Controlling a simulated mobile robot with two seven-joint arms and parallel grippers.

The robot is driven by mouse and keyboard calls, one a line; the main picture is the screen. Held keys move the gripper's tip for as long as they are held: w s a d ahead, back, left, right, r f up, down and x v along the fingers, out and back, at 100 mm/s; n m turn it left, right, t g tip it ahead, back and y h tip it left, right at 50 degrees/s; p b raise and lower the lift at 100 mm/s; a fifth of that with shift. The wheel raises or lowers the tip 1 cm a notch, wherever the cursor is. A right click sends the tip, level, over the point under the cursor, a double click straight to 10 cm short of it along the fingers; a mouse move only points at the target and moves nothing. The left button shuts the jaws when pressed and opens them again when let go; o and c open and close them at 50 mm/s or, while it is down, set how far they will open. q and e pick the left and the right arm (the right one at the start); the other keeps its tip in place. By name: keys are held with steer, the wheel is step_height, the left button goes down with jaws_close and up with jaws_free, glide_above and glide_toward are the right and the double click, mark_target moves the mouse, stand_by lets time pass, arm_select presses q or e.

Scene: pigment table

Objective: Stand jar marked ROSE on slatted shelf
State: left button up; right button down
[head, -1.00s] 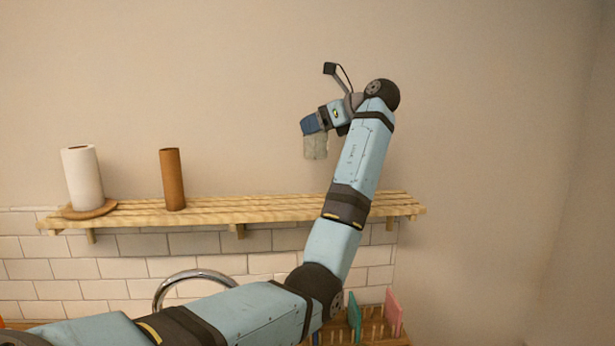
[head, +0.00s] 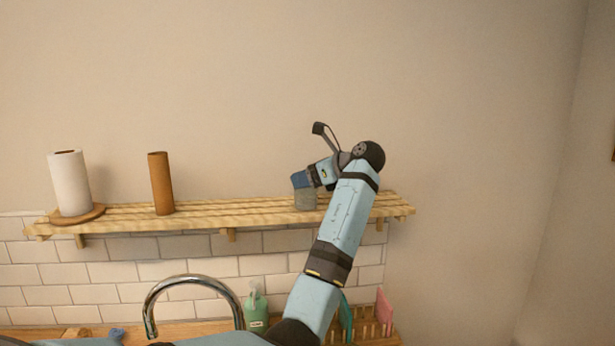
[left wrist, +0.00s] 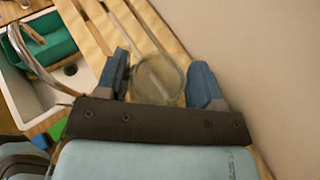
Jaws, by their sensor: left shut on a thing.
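The slatted shelf (head: 120,218) is a pale wooden rack fixed along the wall. My left gripper (head: 302,185) is at the right part of the shelf, its blue fingers shut on a clear glass jar (head: 306,200). The jar looks upright, with its base at or just above the slats; I cannot tell if it touches. In the left wrist view the jar (left wrist: 158,80) sits between the two fingers (left wrist: 160,88), over the slats (left wrist: 110,25). No ROSE mark can be read on it. My right gripper is not in view.
A paper towel roll (head: 69,182) on a round wooden base and a brown cardboard tube (head: 161,184) stand on the shelf's left part. The shelf between tube and jar is clear. Below are a chrome tap (head: 190,279), a green bottle (head: 256,308) and a rack with boards (head: 384,310).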

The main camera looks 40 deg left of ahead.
arm_select(q)
steer(key=o, duration=0.5)
steer(key=shift+f, duration=0.1)
steer(key=o, duration=0.5)
steer(key=shift+c, duration=0.2)
steer(key=shift+d, duration=0.2)
steer(key=b+v, duration=0.2)
steer(key=v, duration=1)
steer(key=shift+a, duration=0.1)
